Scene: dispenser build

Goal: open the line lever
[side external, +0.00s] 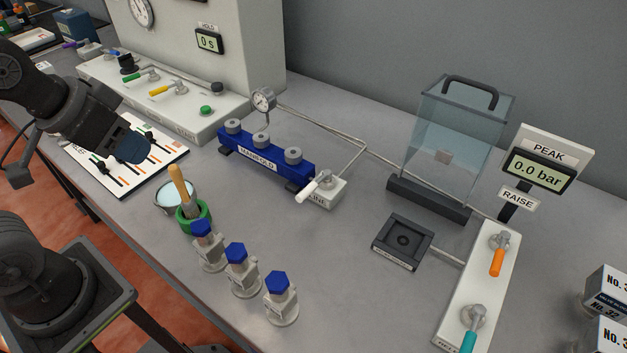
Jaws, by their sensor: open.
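The line lever (310,186) is a white handle on a small pale valve block (328,192) labelled LINE. The block sits at the right end of the blue manifold (262,160), and a thin pipe leads away behind it. The handle slants down to the left in the side external view.
Several blue-capped valves (241,269) and a green-ringed pot with a brush (191,210) stand in front of the manifold. A clear shield box (452,130), a black square fixture (403,241) and a panel with orange and teal levers (484,285) are to the right.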

